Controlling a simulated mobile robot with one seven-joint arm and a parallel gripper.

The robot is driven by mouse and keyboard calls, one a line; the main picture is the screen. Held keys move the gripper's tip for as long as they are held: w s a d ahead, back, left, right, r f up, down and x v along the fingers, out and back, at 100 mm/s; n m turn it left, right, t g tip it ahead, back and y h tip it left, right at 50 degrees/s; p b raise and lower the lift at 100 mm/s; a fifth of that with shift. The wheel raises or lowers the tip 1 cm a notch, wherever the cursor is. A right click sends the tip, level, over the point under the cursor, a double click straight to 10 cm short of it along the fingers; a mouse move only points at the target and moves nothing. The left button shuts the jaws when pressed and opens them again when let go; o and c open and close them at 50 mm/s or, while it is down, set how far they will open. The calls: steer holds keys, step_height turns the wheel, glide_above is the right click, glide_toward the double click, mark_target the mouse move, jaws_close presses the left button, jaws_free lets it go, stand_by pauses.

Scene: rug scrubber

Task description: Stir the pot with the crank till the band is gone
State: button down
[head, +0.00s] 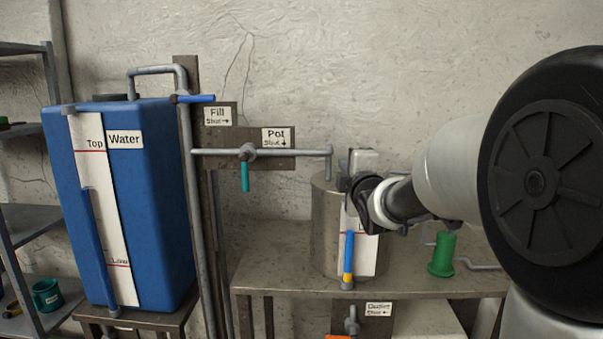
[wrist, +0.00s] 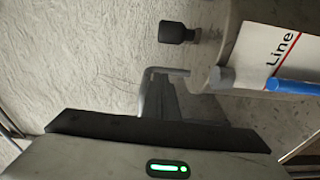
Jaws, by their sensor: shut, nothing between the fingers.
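The metal pot (head: 324,225) stands on the bench, partly hidden by my arm. A blue gauge tube (head: 349,252) with a yellow band (head: 348,280) near its bottom runs down the pot's white card. The wrist view shows the blue tube (wrist: 295,86) and the card (wrist: 272,50) reading "Line"; the band is out of that view. A black knob (wrist: 178,32) shows there too; I cannot tell whether it is on the crank. The crank is not clearly visible. My gripper (head: 360,200) is at the pot's upper right front, shut and empty.
A blue water tank (head: 165,210) stands at left. A pipe with a teal-handled valve (head: 245,176) reaches toward the pot top. A green spool-shaped handle (head: 442,255) is at right on the bench (head: 270,270). Shelves (head: 25,220) are far left.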

steer(key=d, duration=0.2)
steer(key=w+d, duration=0.1)
steer(key=d, duration=0.1)
steer(key=shift+w+f+p, duration=0.1)
steer(key=shift+w+p, duration=0.05)
steer(key=shift+p, duration=0.2)
steer(key=d+b, duration=0.2)
steer(key=d, duration=0.2)
steer(key=shift+d+b, duration=0.2)
steer(key=shift+b, duration=0.15)
